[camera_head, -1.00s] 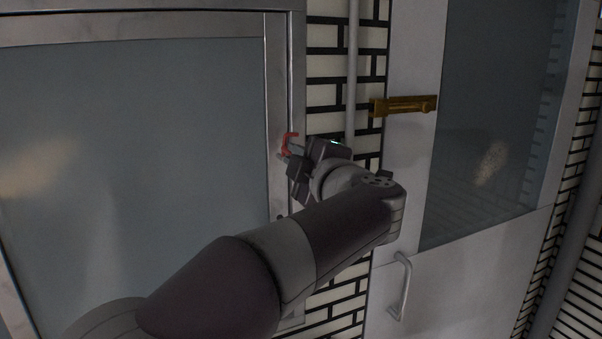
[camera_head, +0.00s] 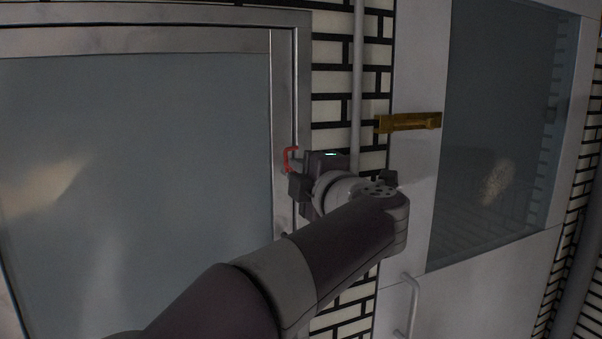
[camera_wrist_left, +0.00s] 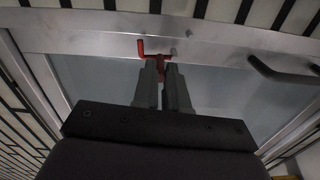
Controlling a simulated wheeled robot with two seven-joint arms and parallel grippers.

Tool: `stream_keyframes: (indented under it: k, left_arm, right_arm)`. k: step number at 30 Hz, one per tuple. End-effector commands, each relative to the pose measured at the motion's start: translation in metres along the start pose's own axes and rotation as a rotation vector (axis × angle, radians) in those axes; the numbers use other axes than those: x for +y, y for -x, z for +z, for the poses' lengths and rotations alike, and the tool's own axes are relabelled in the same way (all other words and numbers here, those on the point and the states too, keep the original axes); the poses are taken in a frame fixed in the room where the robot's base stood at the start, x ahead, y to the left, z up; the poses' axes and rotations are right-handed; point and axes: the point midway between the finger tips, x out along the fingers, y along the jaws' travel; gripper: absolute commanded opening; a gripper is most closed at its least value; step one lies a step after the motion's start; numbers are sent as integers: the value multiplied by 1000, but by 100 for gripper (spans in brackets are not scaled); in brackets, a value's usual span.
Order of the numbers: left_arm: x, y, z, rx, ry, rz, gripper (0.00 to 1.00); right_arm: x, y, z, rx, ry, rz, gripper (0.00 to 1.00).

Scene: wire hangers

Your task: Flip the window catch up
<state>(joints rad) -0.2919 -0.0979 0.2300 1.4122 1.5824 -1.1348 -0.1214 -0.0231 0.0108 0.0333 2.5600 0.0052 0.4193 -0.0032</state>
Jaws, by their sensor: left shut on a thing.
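The red window catch (camera_head: 288,158) sits on the right-hand metal frame of the window (camera_head: 140,160) in the head view. It also shows in the left wrist view (camera_wrist_left: 143,48) as a small bent red piece on the metal frame. My left gripper (camera_head: 292,170) is at the catch, its fingers shut on part of it; the fingertips also show in the left wrist view (camera_wrist_left: 160,68). The gripper hides part of the catch. My right gripper is in neither view.
A door with a dark glass pane (camera_head: 495,130) stands to the right, with a brass bolt (camera_head: 408,122) and a grey handle (camera_head: 410,305). A grey pipe (camera_head: 357,80) runs down the tiled wall between. A dark handle (camera_wrist_left: 285,73) shows on the frame in the wrist view.

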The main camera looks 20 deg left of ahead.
Motion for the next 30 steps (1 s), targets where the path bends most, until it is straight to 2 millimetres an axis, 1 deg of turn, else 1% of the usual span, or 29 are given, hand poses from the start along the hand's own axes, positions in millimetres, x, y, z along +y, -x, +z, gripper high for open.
stream_keyframes:
  k: [1, 3, 11, 14, 17, 24, 27, 30]
  left_arm:
    - [-1, 0, 0, 0, -1, -2, 19]
    - [-1, 0, 0, 0, -1, -2, 38]
    - [-1, 0, 0, 0, -1, -1, 38]
    - [-1, 6, 1, -2, -1, 0, 38]
    - [-3, 24, 1, -5, 0, 0, 38]
    - [-4, 88, 2, -8, 0, 0, 38]
    - [-3, 109, 1, -5, -1, 0, 38]
    - [-2, 121, 1, -3, -1, 0, 38]
  right_arm:
    - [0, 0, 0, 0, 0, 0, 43]
    - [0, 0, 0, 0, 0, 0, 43]
    - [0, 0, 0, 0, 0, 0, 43]
    - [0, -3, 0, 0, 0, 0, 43]
    - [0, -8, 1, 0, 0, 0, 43]
    - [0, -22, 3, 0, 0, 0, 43]
    - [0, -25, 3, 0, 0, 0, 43]
    - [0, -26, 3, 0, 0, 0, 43]
